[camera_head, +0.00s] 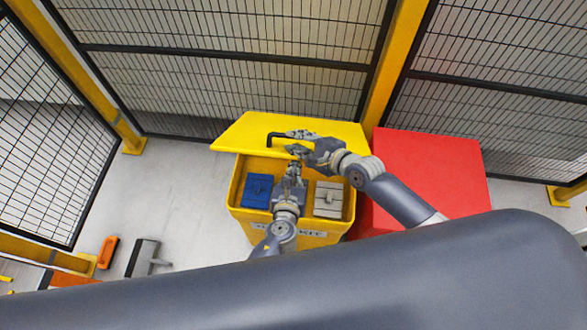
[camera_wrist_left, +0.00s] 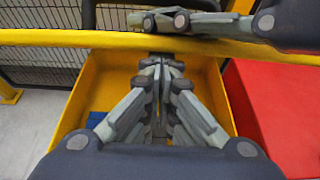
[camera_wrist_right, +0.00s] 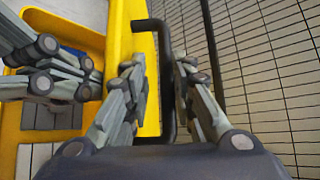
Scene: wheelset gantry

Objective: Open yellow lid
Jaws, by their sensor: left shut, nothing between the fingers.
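The yellow lid (camera_head: 250,130) is raised at the back of the yellow box (camera_head: 240,215), whose inside shows from above. In the left wrist view the lid (camera_wrist_left: 60,38) is an edge-on yellow band. A black handle (camera_head: 275,138) stands on the lid. My right gripper (camera_head: 291,142) has its fingers apart on either side of the handle (camera_wrist_right: 167,85), which lies nearer one finger in the right wrist view; contact is unclear. My left gripper (camera_head: 294,165) is shut and empty over the box, its fingertips (camera_wrist_left: 165,62) just below the lid's front edge.
A blue case (camera_head: 257,190) and a grey case (camera_head: 328,200) lie inside the box. A red box (camera_head: 430,165) stands close on the right. Mesh fencing (camera_head: 220,85) and a yellow post (camera_head: 393,65) rise behind. Some floor is clear at left.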

